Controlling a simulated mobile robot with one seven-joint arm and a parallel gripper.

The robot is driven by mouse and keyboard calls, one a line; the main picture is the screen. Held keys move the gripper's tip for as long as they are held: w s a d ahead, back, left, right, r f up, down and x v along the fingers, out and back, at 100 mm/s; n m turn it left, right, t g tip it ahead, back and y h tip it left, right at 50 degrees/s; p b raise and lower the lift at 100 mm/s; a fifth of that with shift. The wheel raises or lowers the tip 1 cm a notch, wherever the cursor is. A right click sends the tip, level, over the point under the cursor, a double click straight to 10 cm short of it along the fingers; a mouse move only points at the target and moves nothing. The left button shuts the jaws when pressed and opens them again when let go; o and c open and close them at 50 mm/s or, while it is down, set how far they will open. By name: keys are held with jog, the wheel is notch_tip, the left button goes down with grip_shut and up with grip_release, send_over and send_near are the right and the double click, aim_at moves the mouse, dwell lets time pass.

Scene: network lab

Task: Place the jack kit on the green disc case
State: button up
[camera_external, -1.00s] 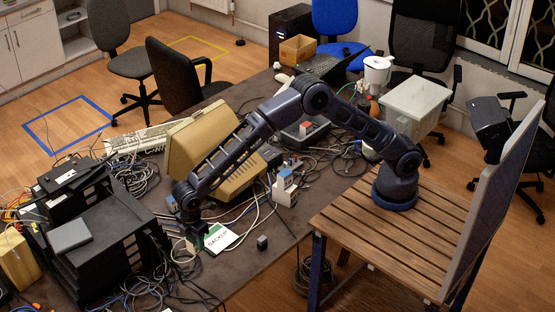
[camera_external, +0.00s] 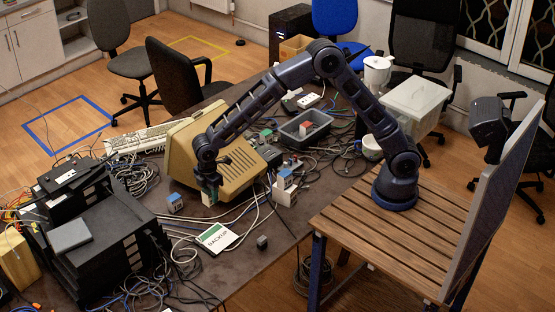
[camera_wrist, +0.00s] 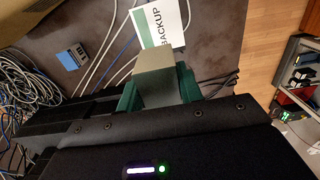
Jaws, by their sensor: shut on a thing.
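My gripper (camera_external: 209,187) is shut on a small pale box, the jack kit (camera_external: 209,199), and holds it above the table in front of the beige monitor. In the wrist view the jack kit (camera_wrist: 155,78) shows as a plain grey-beige face between the green fingers (camera_wrist: 158,88). The green disc case (camera_external: 218,237), white with a green band and the word BACKUP, lies flat on the table, below and slightly right of my gripper in the external view. In the wrist view the disc case (camera_wrist: 162,22) is beyond the jack kit, which may hide part of it.
A small blue-fronted box (camera_external: 175,203) stands left of my gripper. A blue and white stack (camera_external: 284,187) stands to the right. Cables lie around. The beige monitor (camera_external: 240,165) is close behind my gripper.

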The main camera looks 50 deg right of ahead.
notch_tip(320, 180, down, 20)
jog(key=shift+r, duration=0.1)
dwell(0.5)
jog(key=o, duration=1)
jog(key=shift+o, duration=0.2)
notch_tip(320, 180, up, 12)
